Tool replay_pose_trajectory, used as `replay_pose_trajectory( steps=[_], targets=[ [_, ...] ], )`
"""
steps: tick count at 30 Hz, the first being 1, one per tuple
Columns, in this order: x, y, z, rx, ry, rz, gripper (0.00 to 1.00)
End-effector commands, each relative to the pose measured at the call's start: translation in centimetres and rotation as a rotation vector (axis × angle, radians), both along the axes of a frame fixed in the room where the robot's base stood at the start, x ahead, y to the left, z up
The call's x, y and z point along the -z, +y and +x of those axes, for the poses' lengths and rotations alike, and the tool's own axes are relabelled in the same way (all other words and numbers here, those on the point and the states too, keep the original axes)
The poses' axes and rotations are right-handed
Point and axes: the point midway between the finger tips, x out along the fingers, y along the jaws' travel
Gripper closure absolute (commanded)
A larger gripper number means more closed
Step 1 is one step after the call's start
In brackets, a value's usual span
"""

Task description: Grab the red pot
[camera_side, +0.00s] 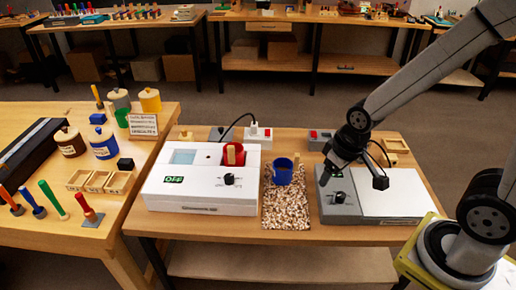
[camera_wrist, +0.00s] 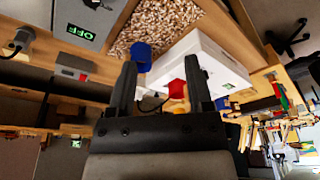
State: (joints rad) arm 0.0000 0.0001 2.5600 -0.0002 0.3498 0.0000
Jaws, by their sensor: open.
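The red pot (camera_side: 230,154) sits in an opening in the top of a white box (camera_side: 185,203), with a tan wooden piece at its front; its lower part is hidden in the box. In the wrist view the red pot (camera_wrist: 177,88) shows between my fingers, beyond them and partly hidden by the white box. My gripper (camera_side: 352,178) is to the right of the red pot, above a grey and white unit, well apart from the pot. In the wrist view my gripper (camera_wrist: 160,72) has its two fingers wide apart with nothing held.
A blue pot (camera_side: 282,174) stands on a speckled mat (camera_side: 287,211) between the white box and the grey and white unit (camera_side: 375,196). A power socket with a cable (camera_side: 258,136) is behind. The left bench (camera_side: 75,224) carries jars, small trays and coloured-handled tools.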

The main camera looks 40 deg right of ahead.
Motion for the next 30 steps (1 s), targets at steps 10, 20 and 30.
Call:
replay_pose_trajectory(
  steps=[10,20,30],
  targets=[
    [0.2,-1.3,4.3,-0.036,-0.111,-0.045,0.35],
    [0.7,-3.1,15.1,-0.188,-0.42,-0.087,0.35],
    [2.4,-2.4,23.5,-0.416,-0.715,0.028,0.35]
  ],
)
